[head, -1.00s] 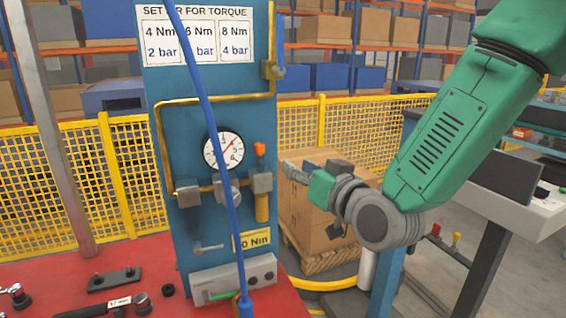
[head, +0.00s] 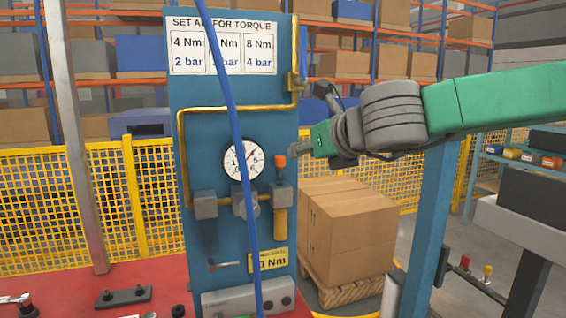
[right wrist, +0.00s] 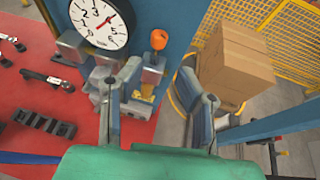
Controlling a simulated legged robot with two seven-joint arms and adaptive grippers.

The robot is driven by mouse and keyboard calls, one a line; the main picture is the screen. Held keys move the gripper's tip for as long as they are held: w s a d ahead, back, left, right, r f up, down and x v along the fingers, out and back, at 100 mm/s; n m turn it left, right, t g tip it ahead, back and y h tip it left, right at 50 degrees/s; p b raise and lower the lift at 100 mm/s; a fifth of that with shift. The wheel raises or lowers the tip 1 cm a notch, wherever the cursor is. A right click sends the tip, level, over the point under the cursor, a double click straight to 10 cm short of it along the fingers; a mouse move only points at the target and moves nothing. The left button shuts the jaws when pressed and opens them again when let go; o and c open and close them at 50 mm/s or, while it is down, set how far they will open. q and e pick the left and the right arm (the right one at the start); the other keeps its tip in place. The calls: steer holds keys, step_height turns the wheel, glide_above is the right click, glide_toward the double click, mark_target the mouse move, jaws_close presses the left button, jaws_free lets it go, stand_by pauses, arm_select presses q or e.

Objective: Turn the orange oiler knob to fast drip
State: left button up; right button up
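The orange oiler knob (head: 280,161) sits on top of the yellow oiler bowl (head: 280,222) at the right side of the blue panel. My right gripper (head: 298,149) is just right of the knob in the head view, roughly at its height. In the right wrist view the orange knob (right wrist: 158,40) shows upright ahead of the right gripper (right wrist: 161,72). Its two fingers are spread wide, with nothing between them but the view of the oiler beyond. The gripper appears apart from the knob. My left gripper is in no view.
A pressure gauge (head: 243,158) and brass pipe (head: 225,110) are on the panel. A blue hose (head: 238,130) hangs in front of it. Cardboard boxes (head: 350,235) stand on a pallet behind right. Tools lie on the red table (head: 90,275).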

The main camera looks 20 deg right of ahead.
mark_target(283, 159)
steer(key=x, duration=1)
steer(key=shift+w+a+f+p, duration=0.1)
steer(key=shift+w+f+p, duration=0.05)
steer(key=shift+w+p, duration=0.2)
jaws_close()
